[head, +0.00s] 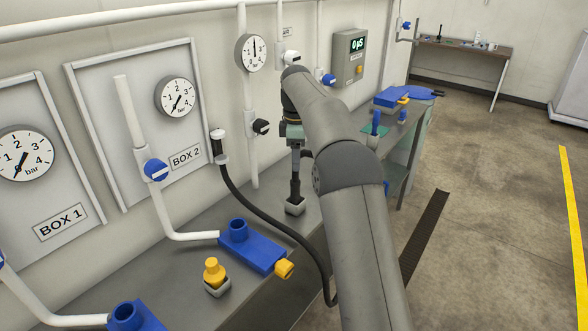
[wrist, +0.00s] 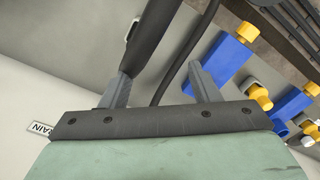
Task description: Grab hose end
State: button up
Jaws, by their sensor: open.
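My gripper (head: 296,160) points down in front of the wall, above a small grey block (head: 295,207) on the bench. A black upright piece (head: 295,186), which looks like a hose end, stands in that block just below the fingers. In the wrist view my gripper (wrist: 161,72) is open. A thick black tube (wrist: 152,35) with a pale collar reaches toward the left finger; I cannot tell whether they touch. A black hose (head: 250,211) hangs from a white wall fitting (head: 221,158) and loops over the bench's front edge. My arm hides part of the bench.
Blue blocks with yellow ends lie on the bench, one (head: 255,250) left of the gripper. A yellow plug (head: 212,272) stands in front of it. White pipes, gauges and a blue valve (head: 155,170) line the wall. The floor to the right is open.

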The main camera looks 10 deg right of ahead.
notch_tip(320, 180, up, 2)
jog(key=w+n+p, duration=0.2)
jog(key=w, duration=0.1)
send_near(295, 188)
jog(key=f, duration=0.6)
jog(key=shift+w+d+f, duration=0.1)
jog(key=shift+w+f, duration=0.05)
jog(key=shift+w, duration=0.2)
jog(key=f+p, duration=0.1)
jog(key=f, duration=0.3)
jog(key=shift+w+d+p, duration=0.1)
jog(key=shift+w+p, duration=0.25)
jog(key=shift+w, duration=0.05)
jog(key=shift+f, duration=0.6)
jog(key=c, duration=1.2)
